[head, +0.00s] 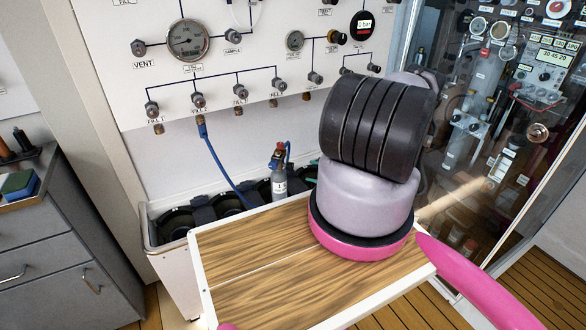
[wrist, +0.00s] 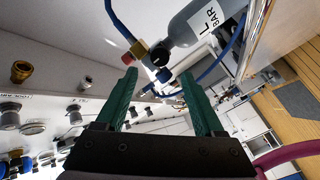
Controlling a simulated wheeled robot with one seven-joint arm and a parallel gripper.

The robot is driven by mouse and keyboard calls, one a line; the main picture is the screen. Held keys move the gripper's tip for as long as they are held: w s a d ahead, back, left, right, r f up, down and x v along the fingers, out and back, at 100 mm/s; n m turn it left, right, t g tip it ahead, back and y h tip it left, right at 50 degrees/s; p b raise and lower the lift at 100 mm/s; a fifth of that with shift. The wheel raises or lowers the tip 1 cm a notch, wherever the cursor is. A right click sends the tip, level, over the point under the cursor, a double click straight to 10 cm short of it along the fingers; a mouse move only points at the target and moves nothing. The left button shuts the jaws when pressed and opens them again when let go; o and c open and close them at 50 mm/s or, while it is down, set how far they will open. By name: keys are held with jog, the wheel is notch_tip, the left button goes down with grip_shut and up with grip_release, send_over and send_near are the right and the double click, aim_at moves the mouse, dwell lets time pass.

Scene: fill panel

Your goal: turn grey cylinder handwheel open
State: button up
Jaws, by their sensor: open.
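The grey cylinder (head: 279,187) stands upright behind the wooden top in the head view, with a valve and a red part at its top. In the wrist view the cylinder (wrist: 208,22) shows at upper right with a white label. Its brass valve (wrist: 139,48) carries a red end (wrist: 128,58) and a dark round knob (wrist: 160,57); I cannot tell for sure which is the handwheel. My gripper (wrist: 158,74) is open, its green fingers pointing towards the valve, with nothing visibly gripped. My arm hides the gripper in the head view.
A blue hose (head: 217,160) hangs from a fill fitting on the white gauge panel (head: 180,90). A grey bin with dark round things (head: 178,222) stands behind the wooden top (head: 265,255). A glass-fronted cabinet is at right, grey drawers (head: 45,255) at left.

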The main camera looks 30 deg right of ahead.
aim_at(290, 166)
jog(key=x, duration=0.8)
jog(key=shift+a, duration=0.25)
jog(key=shift+w, duration=0.1)
grip_shut()
